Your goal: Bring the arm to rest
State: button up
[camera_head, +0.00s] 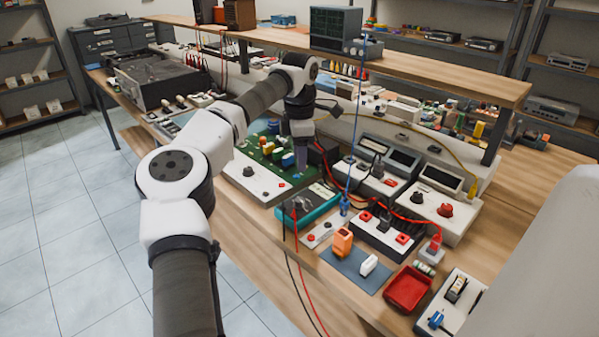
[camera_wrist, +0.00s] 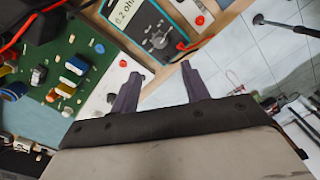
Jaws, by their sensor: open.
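My arm reaches from the bottom of the head view up and over the workbench, bent at the elbow. In the wrist view my gripper (camera_wrist: 162,88) shows two dark fingers set apart, with nothing between them. In the head view the gripper (camera_head: 302,158) points down above the bench, near the green circuit board (camera_head: 268,150), and its fingers are hard to make out there. The circuit board also shows at the left of the wrist view (camera_wrist: 62,62). A teal multimeter (camera_wrist: 150,22) lies beyond the fingertips in the wrist view; it also shows in the head view (camera_head: 310,205).
The wooden bench (camera_head: 340,280) is crowded. A red tray (camera_head: 408,288), an orange block (camera_head: 342,242) and a red-knobbed box (camera_head: 437,205) stand right of the gripper. A raised shelf (camera_head: 440,75) runs behind. Red and black cables hang over the front edge. The tiled floor (camera_head: 70,220) at left is clear.

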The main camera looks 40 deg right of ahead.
jog(key=shift+r, duration=0.35)
dwell(0.3)
